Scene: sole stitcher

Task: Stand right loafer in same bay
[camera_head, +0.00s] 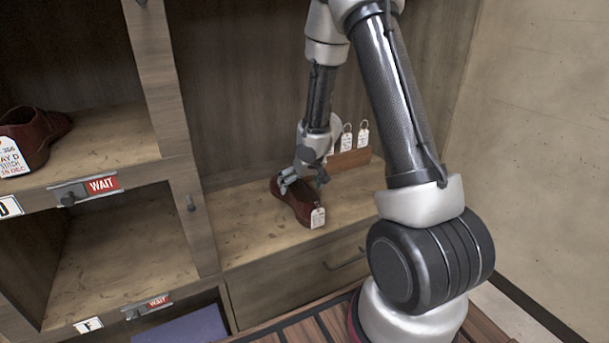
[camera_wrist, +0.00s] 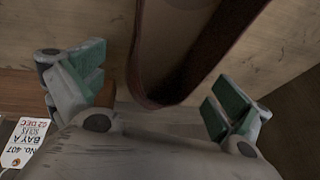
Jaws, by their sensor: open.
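A dark red loafer (camera_head: 297,203) with a white tag (camera_head: 318,217) at its near end lies on the wooden counter to the right of the bays. My gripper (camera_head: 304,180) is directly over the far part of this loafer. In the wrist view my open gripper (camera_wrist: 155,95) has its green-padded fingers apart, with the loafer (camera_wrist: 180,45) between them and a gap on each side. Another red shoe (camera_head: 38,130) with a white tag reading "STITCH" stands in the upper left bay (camera_head: 110,150), partly cut off by the picture's edge.
The upper left bay has a "WAIT" slider (camera_head: 102,185) on its front edge and free floor to the right of its shoe. A wooden block with several hanging tags (camera_head: 362,135) stands behind my gripper. A lower bay (camera_head: 120,265) is empty. A post (camera_head: 180,130) separates bays and counter.

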